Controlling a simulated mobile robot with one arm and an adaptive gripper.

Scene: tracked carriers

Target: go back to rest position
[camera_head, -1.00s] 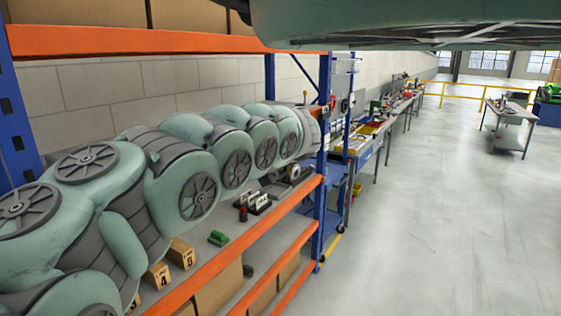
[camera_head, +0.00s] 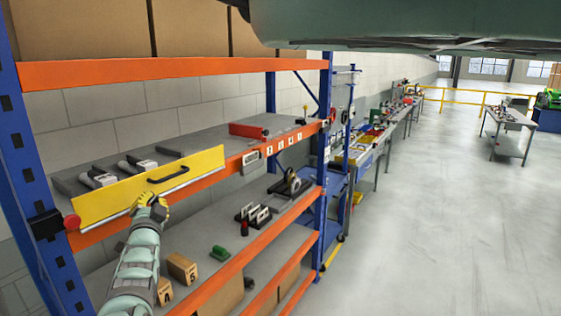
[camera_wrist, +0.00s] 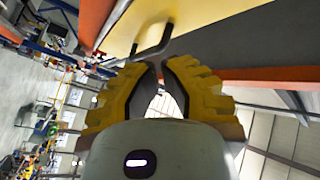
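My gripper (camera_head: 152,202) has yellow ribbed fingers and is at the front of the yellow panel (camera_head: 110,199), below and left of its black handle (camera_head: 170,174). In the wrist view, my gripper (camera_wrist: 159,63) is open, with a narrow gap between the fingertips and nothing held in it. The dark handle (camera_wrist: 152,49) shows just beyond the fingertips there; I cannot tell whether they touch it. My pale green forearm reaches up from the bottom left of the head view.
The yellow panel lies along the front of the upper shelf, with a red knob (camera_head: 72,222) at its left end. Numbered wooden blocks (camera_head: 182,268) and a green item (camera_head: 220,253) sit on the lower shelf. Open floor (camera_head: 420,220) lies to the right.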

